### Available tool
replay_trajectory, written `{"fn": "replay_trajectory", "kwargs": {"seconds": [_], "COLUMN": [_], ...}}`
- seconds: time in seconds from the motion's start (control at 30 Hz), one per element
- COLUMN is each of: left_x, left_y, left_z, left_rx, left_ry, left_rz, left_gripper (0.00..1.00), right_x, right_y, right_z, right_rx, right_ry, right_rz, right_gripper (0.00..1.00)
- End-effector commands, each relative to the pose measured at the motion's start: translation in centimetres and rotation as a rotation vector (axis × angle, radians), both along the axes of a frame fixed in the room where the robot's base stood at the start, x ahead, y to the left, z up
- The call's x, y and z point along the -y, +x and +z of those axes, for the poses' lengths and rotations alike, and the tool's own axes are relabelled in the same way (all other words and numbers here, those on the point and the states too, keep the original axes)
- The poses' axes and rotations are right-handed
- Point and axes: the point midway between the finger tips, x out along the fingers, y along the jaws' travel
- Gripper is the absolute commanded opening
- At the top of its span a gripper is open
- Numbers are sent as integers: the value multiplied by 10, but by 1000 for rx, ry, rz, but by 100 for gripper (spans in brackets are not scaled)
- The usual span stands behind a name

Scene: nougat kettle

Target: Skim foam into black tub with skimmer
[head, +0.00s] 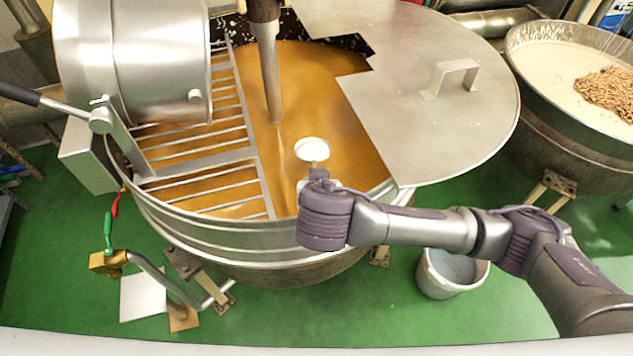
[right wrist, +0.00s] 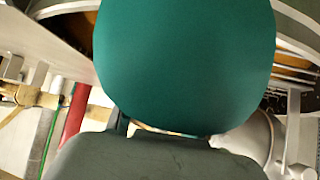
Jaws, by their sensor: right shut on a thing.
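The open kettle (head: 270,240) holds smooth amber liquid (head: 330,110); I cannot make out separate foam on it. My right gripper (head: 313,178) is over the kettle's near rim, mostly hidden by my own wrist. It is shut on what seems to be the skimmer, whose small pale round head (head: 312,150) shows just beyond the gripper, over the liquid. Whether the head touches the liquid I cannot tell. In the right wrist view a large teal disc (right wrist: 185,60), probably the skimmer's head, fills the middle. No black tub shows. My left gripper is not in view.
A bar grate (head: 215,160) and a steel drum (head: 130,60) cover the kettle's left side. A stirring shaft (head: 270,75) stands in the liquid. A steel lid (head: 430,120) covers the right. A pale bucket (head: 433,290) stands on the green floor; a second kettle (head: 560,145) is at right.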

Motion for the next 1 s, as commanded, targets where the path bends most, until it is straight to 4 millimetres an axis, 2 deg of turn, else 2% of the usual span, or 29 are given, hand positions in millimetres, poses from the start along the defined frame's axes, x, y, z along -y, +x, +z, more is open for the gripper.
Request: {"fn": "replay_trajectory", "kwargs": {"seconds": [1.0], "left_x": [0], "left_y": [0], "left_z": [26], "left_rx": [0], "left_ry": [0], "left_rz": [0], "left_gripper": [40], "right_x": [2], "right_y": [-35], "right_z": [54], "right_rx": [146], "right_ry": [11], "right_rz": [1], "right_gripper": [0]}}
